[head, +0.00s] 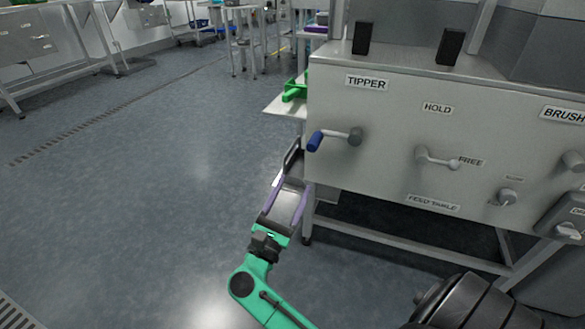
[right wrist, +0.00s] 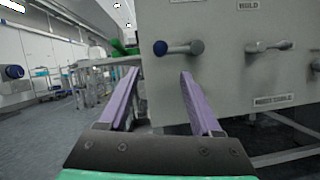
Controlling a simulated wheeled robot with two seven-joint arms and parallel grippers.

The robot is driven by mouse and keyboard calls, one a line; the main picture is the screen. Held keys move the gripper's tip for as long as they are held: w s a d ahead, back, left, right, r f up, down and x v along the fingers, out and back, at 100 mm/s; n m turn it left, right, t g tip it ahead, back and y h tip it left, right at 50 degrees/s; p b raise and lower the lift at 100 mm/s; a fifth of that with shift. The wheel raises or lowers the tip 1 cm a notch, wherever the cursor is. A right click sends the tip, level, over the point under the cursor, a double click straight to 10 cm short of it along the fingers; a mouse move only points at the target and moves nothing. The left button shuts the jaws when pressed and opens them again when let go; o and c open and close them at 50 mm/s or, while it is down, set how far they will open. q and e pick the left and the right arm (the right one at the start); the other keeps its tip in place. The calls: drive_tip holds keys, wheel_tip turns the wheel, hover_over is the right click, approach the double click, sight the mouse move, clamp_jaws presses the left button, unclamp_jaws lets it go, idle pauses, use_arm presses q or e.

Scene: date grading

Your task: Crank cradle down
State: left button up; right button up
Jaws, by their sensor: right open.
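The crank with a blue grip (head: 315,141) sticks out to the left from its grey hub (head: 355,136) on the machine front, under the TIPPER label. In the right wrist view the blue grip (right wrist: 160,48) shows beyond and just above the gap between the fingertips. My right gripper (head: 291,186) has purple fingers, is open and empty, and stands below and left of the crank, apart from it. I cannot clearly identify the cradle; a green part (head: 294,88) shows at the machine's left side. My left gripper is not in view.
The machine's grey front panel (head: 390,165) also carries a HOLD/FREE lever (head: 437,159) and a feed table knob (head: 507,196). A white shelf (head: 284,107) juts out at its left side. Open floor (head: 170,170) lies to the left; steel tables (head: 55,62) stand far back.

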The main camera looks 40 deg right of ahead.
sight(314, 144)
drive_tip(key=x, duration=1.4)
clamp_jaws()
idle(0.7)
